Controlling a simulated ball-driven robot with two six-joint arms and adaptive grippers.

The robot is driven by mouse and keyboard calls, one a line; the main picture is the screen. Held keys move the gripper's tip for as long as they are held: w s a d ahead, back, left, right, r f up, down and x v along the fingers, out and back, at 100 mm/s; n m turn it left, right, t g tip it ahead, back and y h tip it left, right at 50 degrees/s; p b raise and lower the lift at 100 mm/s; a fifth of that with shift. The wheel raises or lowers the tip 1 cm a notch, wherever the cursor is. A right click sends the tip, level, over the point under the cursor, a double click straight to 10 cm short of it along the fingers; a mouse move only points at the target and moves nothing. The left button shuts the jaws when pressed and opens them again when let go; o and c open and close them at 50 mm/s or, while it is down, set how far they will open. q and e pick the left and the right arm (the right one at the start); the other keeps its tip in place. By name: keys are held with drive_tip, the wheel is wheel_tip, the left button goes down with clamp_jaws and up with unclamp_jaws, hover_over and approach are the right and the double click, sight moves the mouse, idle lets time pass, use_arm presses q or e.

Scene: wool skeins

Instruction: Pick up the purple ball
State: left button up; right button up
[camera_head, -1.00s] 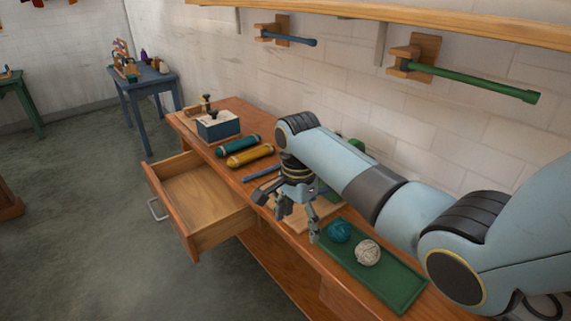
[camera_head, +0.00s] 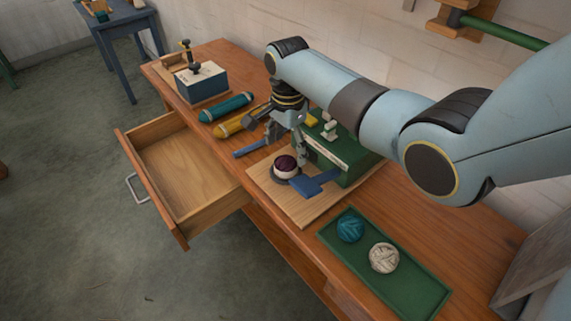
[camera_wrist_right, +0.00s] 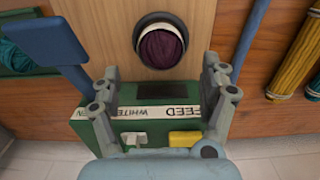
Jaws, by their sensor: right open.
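The purple ball (camera_head: 286,166) has a pale band and sits in a dark ring on a light wooden board (camera_head: 298,213) on the workbench. In the right wrist view the ball (camera_wrist_right: 161,48) lies beyond my fingertips, near the top centre. My right gripper (camera_head: 287,141) is open and empty, just behind and above the ball in the head view. Its two fingers also show in the right wrist view (camera_wrist_right: 161,68), spread to either side and apart from the ball. My left gripper is not in view.
A green box (camera_head: 340,158) with a label and a blue paddle (camera_head: 316,183) stand close by the ball. A green tray (camera_head: 411,290) holds a teal ball (camera_head: 350,228) and a cream ball (camera_head: 384,257). Teal and yellow skeins lie left of the gripper. A drawer (camera_head: 187,185) stands open in front.

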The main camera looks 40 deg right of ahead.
sight(285, 159)
drive_tip(key=shift+f, duration=0.4)
drive_tip(key=f, duration=0.3)
drive_tip(key=shift+a+f, duration=0.3)
drive_tip(key=shift+f, duration=0.6)
drive_tip(key=c, duration=1.3)
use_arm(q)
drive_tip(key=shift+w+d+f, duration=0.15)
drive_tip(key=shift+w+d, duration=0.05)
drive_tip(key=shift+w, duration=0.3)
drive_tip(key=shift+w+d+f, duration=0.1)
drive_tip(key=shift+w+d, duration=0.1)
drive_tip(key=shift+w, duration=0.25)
use_arm(e)
drive_tip(key=shift+o, duration=0.2)
drive_tip(key=shift+r, duration=0.1)
